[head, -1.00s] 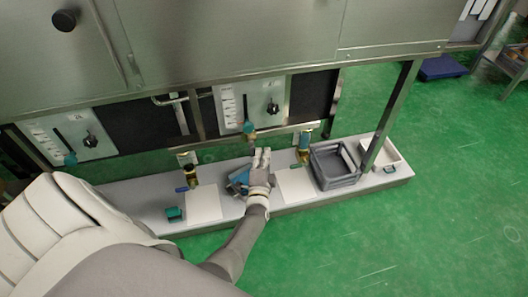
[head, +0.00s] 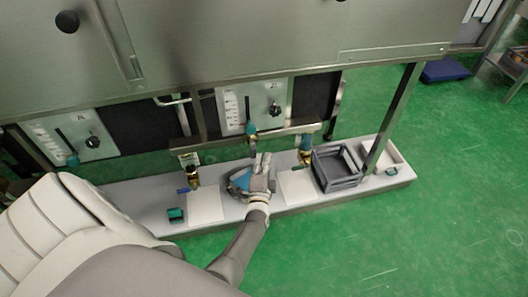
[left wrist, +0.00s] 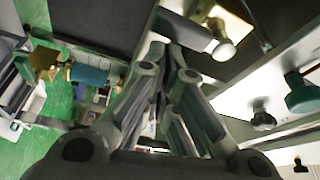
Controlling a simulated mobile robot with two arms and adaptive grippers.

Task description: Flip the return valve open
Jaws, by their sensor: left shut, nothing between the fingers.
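Two brass valves stand low on the machine's ledge. The left valve (head: 192,176) has a blue handle. The right valve (head: 305,152) has a teal part on top; what seems to be the same valve shows at the left of the left wrist view (left wrist: 88,75). I cannot tell which one is the return valve. My left gripper (head: 263,160) is between the two valves, apart from both, over the ledge. Its fingers are shut and empty, and they fill the middle of the left wrist view (left wrist: 172,62). My right gripper is not in view.
A control panel (head: 232,110) with a teal-tipped lever (head: 250,130) is just above my gripper. A grey crate (head: 338,166) stands right of the right valve on the pale ledge (head: 150,203). White sheets (head: 297,185) lie on the ledge. Open green floor is in front.

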